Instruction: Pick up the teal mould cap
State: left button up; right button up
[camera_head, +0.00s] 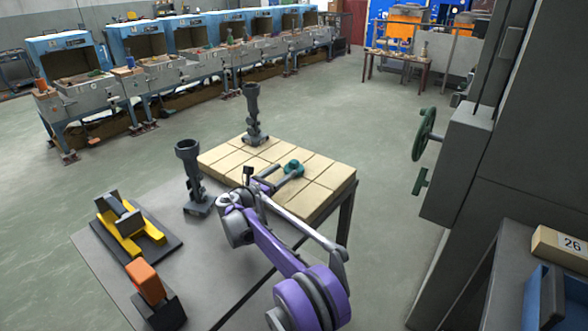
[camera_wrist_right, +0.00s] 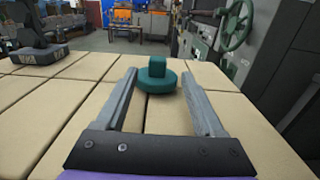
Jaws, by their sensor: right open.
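The teal mould cap (camera_head: 293,167) sits on the tan tiled table top (camera_head: 325,174). It is a round disc with a smaller knob on top. In the right wrist view the cap (camera_wrist_right: 157,76) stands upright just beyond the fingertips, centred between them. My right gripper (camera_head: 280,177) is open, its two grey fingers reaching low over the tiles toward the cap. In the right wrist view nothing is between the fingers of the gripper (camera_wrist_right: 158,80) along their length. My left gripper is not in view.
A dark stand (camera_head: 253,115) is on the tiles behind the cap, and another (camera_head: 190,175) is on the grey table at left. A yellow and black fixture (camera_head: 130,226) and an orange-topped block (camera_head: 146,285) lie further left. A grey machine with a green handwheel (camera_head: 424,134) stands at right.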

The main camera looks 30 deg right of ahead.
aim_at(291, 163)
jog(key=x, duration=0.5)
jog(key=shift+w+d+r+p, duration=0.2)
jog(key=shift+w+p, duration=0.1)
jog(key=shift+p, duration=0.1)
jog(key=shift+a, duration=0.1)
grip_shut()
